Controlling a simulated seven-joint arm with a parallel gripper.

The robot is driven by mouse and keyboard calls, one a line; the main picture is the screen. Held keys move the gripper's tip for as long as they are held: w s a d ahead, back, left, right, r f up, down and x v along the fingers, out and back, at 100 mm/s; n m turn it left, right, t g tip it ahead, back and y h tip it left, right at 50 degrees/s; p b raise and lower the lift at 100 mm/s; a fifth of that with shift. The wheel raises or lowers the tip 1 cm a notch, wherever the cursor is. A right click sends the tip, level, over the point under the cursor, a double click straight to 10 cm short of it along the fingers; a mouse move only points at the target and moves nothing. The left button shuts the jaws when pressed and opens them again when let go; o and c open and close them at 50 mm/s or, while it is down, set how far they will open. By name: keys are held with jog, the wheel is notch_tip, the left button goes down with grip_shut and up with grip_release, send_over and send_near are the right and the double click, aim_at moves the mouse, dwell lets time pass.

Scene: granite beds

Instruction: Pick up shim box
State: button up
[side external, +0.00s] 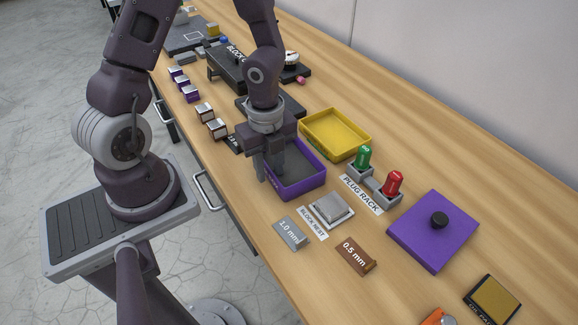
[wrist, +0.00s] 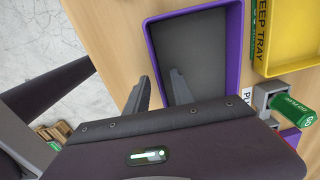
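An open purple box with a grey floor (side external: 308,186) stands on the bench and looks empty; I take it as the shim box, though the lettering on its near wall is too small to read. It also shows in the wrist view (wrist: 236,50). My gripper (side external: 270,176) points down at the box's left side. In the wrist view my gripper (wrist: 159,92) has its fingers apart, one outside the left wall and one inside. I cannot tell whether either finger touches the wall. The gripper's body hides the box's near part in the wrist view.
A yellow tray (side external: 347,146) stands just behind the box. The plug rack (side external: 375,186) with green and red plugs is to the right. A block nest (side external: 331,209), a 1.0 mm plate (side external: 290,233) and a 0.5 mm plate (side external: 356,256) lie in front. A purple lid (side external: 420,222) lies farther right.

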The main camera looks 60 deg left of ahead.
jog(key=shift+f, duration=0.6)
jog(key=shift+c, duration=0.4)
grip_shut()
dwell(0.6)
